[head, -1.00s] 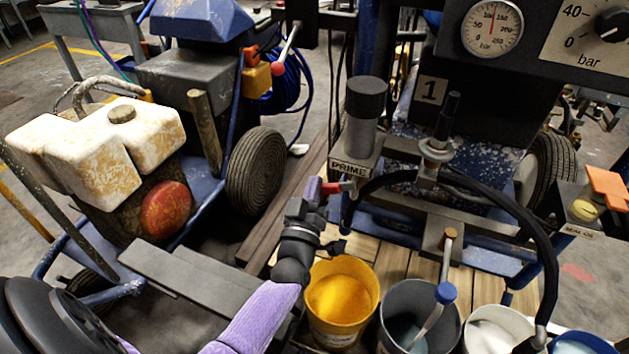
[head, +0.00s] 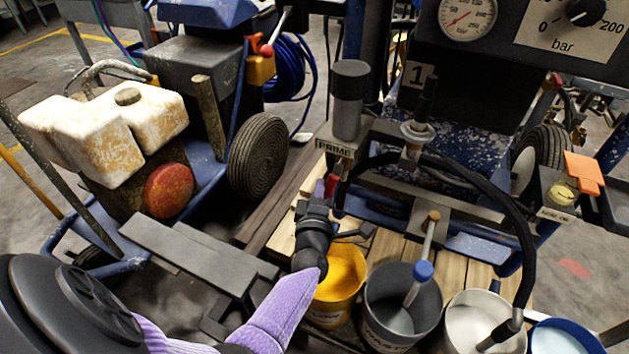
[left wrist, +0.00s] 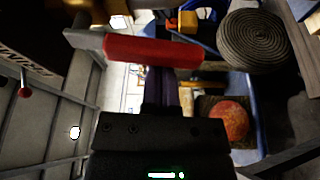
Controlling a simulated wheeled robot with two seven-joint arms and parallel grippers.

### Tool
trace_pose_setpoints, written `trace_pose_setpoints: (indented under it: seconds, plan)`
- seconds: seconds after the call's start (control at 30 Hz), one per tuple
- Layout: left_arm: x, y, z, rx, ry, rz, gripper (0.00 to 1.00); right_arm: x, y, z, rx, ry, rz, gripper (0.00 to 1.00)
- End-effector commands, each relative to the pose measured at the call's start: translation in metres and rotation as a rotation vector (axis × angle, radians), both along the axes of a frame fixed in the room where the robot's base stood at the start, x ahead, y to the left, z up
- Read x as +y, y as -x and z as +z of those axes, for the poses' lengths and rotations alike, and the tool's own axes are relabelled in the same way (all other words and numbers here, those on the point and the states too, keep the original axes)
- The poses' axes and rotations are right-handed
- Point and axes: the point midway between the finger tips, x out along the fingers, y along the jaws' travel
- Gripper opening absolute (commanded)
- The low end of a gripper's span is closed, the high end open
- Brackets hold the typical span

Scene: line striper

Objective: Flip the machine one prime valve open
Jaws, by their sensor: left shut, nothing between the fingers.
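Machine one, marked with a 1 plate (head: 418,76), stands at the right in the head view. Its PRIME label (head: 335,148) is below a grey cylinder. The red prime valve handle (head: 331,185) shows small under the label, beside my left gripper (head: 319,188). In the left wrist view the red handle (left wrist: 152,51) lies across the picture, on a grey metal end. My left gripper's purple fingers (left wrist: 160,90) are shut and empty, close to the handle; I cannot tell whether they touch. My right gripper is not in view.
A yellow bucket (head: 325,312), a grey bucket (head: 372,330) and white buckets stand in front of the machine. A black hose (head: 515,220) arches over them. Another striper with a white tank (head: 110,135) stands left. A pressure gauge (head: 467,16) sits at the top.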

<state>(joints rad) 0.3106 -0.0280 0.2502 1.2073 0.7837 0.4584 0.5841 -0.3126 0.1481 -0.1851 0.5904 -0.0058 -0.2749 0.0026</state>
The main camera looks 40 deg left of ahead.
Motion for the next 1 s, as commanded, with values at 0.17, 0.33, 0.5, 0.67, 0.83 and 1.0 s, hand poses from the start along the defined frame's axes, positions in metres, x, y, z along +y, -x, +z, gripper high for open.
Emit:
trace_pose_setpoints:
  seconds: [0.17, 0.33, 0.5, 0.67, 0.83, 1.0]
  plan:
    - [-0.007, -0.002, -0.002, -0.026, 0.106, -0.002, 0.00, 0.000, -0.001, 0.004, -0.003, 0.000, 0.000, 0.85]
    - [-0.012, -0.003, -0.004, -0.043, 0.176, -0.001, 0.00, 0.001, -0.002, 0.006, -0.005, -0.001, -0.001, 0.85]
    - [-0.014, -0.004, -0.005, -0.051, 0.214, -0.001, 0.00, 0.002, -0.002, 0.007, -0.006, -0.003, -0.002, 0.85]
    - [-0.015, -0.004, -0.005, -0.055, 0.230, -0.001, 0.00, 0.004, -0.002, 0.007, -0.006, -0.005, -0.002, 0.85]
    - [-0.015, -0.004, -0.006, -0.055, 0.232, -0.002, 0.00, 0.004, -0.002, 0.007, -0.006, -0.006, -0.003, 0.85]
    - [-0.015, -0.004, -0.006, -0.055, 0.232, -0.002, 0.00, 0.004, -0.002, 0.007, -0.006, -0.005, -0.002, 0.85]
